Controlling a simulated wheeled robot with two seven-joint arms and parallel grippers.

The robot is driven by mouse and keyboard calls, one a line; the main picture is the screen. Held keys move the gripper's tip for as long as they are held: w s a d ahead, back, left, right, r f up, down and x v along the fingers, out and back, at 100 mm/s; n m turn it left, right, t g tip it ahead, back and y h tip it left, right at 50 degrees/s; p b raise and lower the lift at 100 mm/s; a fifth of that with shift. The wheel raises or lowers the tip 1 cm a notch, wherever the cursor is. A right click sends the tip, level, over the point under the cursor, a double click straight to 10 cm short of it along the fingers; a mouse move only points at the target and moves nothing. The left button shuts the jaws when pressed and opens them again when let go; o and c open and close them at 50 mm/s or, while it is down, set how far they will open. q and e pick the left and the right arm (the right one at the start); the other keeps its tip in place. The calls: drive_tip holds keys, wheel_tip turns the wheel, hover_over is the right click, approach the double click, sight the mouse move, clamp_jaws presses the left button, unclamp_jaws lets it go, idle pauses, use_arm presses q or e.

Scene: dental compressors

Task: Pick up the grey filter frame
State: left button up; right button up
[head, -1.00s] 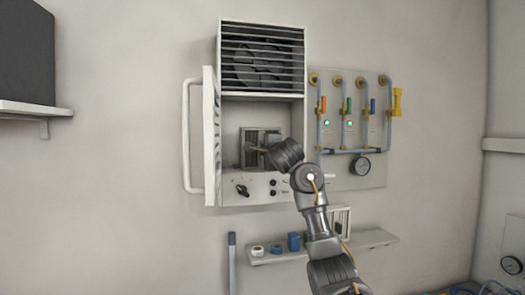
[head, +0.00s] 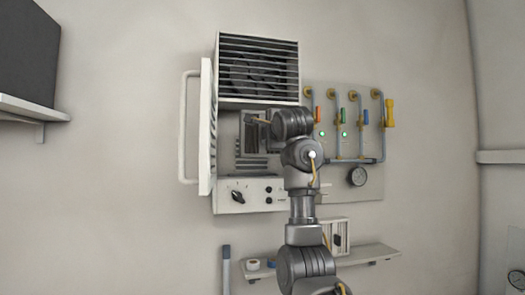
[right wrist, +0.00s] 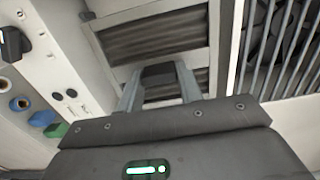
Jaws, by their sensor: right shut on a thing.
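The grey filter frame (head: 256,138) is at the open front of the white cabinet, above a slotted grey panel (head: 250,165). My right gripper (head: 262,121) reaches it from the right, and my wrist hides part of the frame. In the right wrist view the frame (right wrist: 150,38) shows as a grey border around dark ribbed filter material. The two fingers of my right gripper (right wrist: 158,76) are shut on a dark block, its handle. My left gripper is not in view.
The cabinet door (head: 206,128) stands open on the left. A louvred fan housing (head: 258,68) is above the opening, a knob panel (head: 229,196) below. Pipes and a gauge (head: 357,176) are to the right. A low shelf (head: 368,254) holds a white-framed filter (head: 336,232).

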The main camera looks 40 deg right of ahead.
drive_tip(key=b+v, duration=0.5)
drive_tip(key=v, duration=0.7)
drive_tip(key=shift+a, duration=0.45)
